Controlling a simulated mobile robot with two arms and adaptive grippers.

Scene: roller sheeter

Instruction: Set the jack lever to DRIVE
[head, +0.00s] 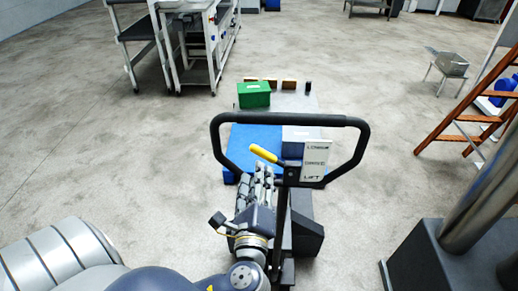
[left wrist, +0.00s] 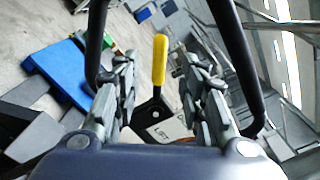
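The jack lever, with a yellow grip (head: 264,153), sticks up and left from the pallet jack's handle post. The lever also shows in the left wrist view (left wrist: 160,60). The label plate (head: 316,160) beside it reads LOWER at the top and LIFT at the bottom; the middle word is blurred. The black handle loop (head: 290,121) rises around lever and plate. My left gripper (head: 261,172) is just below the yellow grip. In the left wrist view its fingers (left wrist: 155,65) are apart, with the lever between them and no clear contact. My right gripper is out of view.
Beyond the handle lie a blue pallet (head: 256,142) and a green box (head: 254,95). A wheeled workbench (head: 200,45) stands at the back left. A wooden ladder (head: 473,115) and a small stand with a metal pan (head: 452,64) are at the right. The left floor is clear.

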